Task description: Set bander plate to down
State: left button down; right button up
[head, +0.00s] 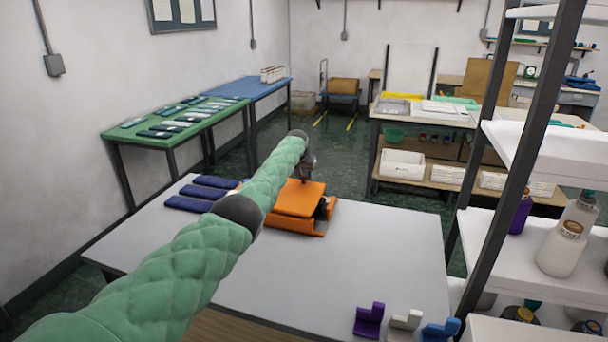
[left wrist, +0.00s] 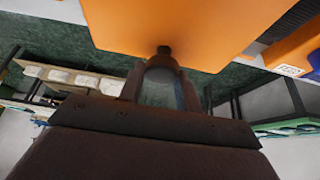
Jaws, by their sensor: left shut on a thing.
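The orange bander (head: 292,226) stands on the white table, with its flat orange plate (head: 299,200) on top. A dark gap shows at its right side. I cannot tell from here whether the plate is fully down. My left gripper (head: 306,172) is at the far edge of the plate, partly behind my arm. In the left wrist view the plate (left wrist: 185,22) fills the top, and my left gripper (left wrist: 163,72) is shut on a small dark knob (left wrist: 164,50) at the plate's edge. My right gripper is not in view.
Dark blue folded pieces (head: 190,204) lie left of the bander. Purple (head: 369,320), white and blue small blocks sit at the table's front right. A white shelf rack (head: 560,250) stands at right. The table's middle right is clear.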

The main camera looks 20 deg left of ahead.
pick_arm(q)
jog(key=c, duration=1)
grip_release()
jog(key=shift+f, duration=0.15)
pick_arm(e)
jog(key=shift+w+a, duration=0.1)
pick_arm(q)
jog(key=shift+s, duration=0.1)
jog(key=shift+s+r, duration=0.2)
jog(key=shift+r, duration=0.4)
jog(key=shift+v, duration=0.85)
jog(key=shift+b+v, duration=0.6)
jog(key=shift+v, duration=1.75)
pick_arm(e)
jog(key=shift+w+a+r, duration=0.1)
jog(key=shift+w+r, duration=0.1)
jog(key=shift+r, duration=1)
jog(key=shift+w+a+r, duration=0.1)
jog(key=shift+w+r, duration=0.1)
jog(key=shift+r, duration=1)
pick_arm(q)
jog(key=shift+f, duration=0.1)
